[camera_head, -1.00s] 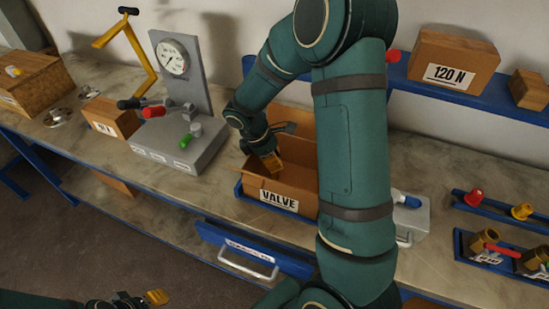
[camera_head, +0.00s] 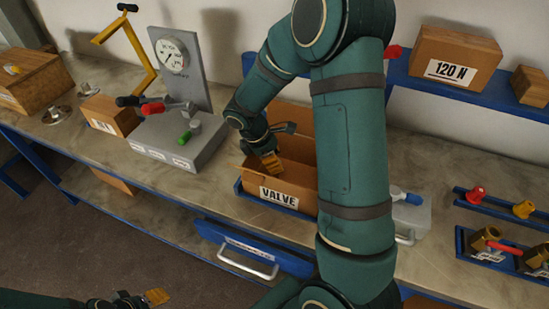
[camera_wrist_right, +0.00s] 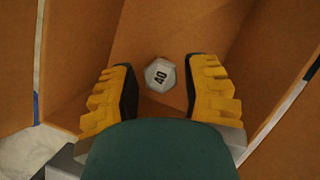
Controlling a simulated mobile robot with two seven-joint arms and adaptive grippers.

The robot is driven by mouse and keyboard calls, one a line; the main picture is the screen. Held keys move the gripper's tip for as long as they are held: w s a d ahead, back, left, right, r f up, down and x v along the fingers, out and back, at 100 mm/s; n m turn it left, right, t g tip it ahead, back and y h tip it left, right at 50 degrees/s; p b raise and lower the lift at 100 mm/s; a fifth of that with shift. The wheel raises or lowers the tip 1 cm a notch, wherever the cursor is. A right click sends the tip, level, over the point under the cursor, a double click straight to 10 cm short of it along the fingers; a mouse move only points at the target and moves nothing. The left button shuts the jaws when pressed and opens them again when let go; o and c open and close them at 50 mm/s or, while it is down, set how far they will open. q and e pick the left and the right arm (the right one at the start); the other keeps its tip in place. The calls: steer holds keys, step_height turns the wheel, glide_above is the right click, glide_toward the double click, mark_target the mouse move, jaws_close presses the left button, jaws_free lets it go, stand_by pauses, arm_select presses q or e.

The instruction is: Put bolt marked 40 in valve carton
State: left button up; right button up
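The bolt marked 40 (camera_wrist_right: 160,75) shows its grey hex head in the right wrist view, inside the cardboard valve carton (camera_wrist_right: 80,50). It lies between and beyond my right gripper's fingertips (camera_wrist_right: 160,85), with a gap on both sides. That gripper is open. In the head view the right gripper (camera_head: 270,160) reaches down into the valve carton (camera_head: 287,193), which is labelled VALVE and stands on the bench. The bolt is hidden there. My left gripper (camera_head: 140,300) is at the bottom left edge, partly cut off; its finger opening is unclear.
A gauge stand (camera_head: 180,70) with coloured handles stands left of the carton. A 120 N box (camera_head: 455,62) sits on the blue shelf at right. Racks with red and yellow parts (camera_head: 490,205) lie at far right. A blue drawer (camera_head: 250,250) is below the bench edge.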

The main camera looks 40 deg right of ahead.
stand_by(0.3)
steer(key=v, duration=1.2)
steer(key=shift+s+r, duration=0.1)
steer(key=shift+r, duration=0.05)
